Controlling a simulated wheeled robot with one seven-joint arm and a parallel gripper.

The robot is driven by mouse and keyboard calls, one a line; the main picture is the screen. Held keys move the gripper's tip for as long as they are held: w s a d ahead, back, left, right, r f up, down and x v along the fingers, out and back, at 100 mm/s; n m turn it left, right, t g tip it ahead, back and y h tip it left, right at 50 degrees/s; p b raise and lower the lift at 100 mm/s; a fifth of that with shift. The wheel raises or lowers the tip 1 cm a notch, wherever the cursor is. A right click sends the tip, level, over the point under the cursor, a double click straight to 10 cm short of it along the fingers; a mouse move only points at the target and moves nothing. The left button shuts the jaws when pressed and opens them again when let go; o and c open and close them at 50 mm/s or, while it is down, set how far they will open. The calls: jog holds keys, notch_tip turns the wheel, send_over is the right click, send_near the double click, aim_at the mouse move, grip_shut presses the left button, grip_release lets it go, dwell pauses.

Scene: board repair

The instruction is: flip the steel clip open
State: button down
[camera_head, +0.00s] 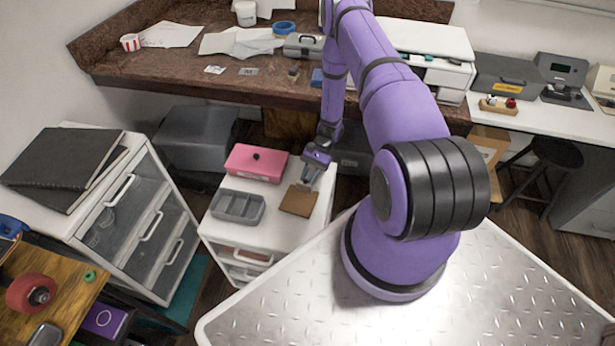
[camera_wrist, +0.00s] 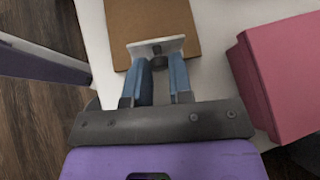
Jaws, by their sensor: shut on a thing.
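The steel clip (camera_wrist: 172,44) is a pale flat piece with a dark middle, at the near edge of a brown board (camera_wrist: 150,16) in the wrist view. My gripper (camera_wrist: 158,64) has its blue fingers at the clip and is shut on it. The fingertips hide part of the clip, and its exact angle is hard to tell. In the head view the brown board (camera_head: 298,201) lies flat on a white drawer cabinet, with my gripper (camera_head: 308,180) above its far edge. The clip is too small to make out there.
A pink box (camera_head: 254,163) and a grey compartment tray (camera_head: 237,206) stand left of the board on the white cabinet (camera_head: 228,232). The pink box (camera_wrist: 285,75) is close to my gripper's right in the wrist view. A brown workbench (camera_head: 190,75) rises behind.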

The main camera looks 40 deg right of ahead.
jog(key=shift+w+d+f+g+y, duration=0.15)
jog(key=shift+f+g+y, duration=0.2)
jog(key=shift+y, duration=0.35)
jog(key=c, duration=1)
grip_release()
jog(key=shift+r, duration=0.1)
jog(key=shift+r, duration=0.45)
notch_tip(320, 180, up, 3)
jog(key=shift+f, duration=0.2)
jog(key=s+a, duration=0.1)
jog(key=s, duration=0.4)
jog(key=s+a+r, duration=0.1)
jog(key=s+a, duration=0.1)
jog(key=s, duration=0.3)
jog(key=s+a, duration=0.1)
jog(key=s, duration=0.4)
jog(key=shift+s+a+r, duration=0.2)
jog(key=shift+a, duration=0.2)
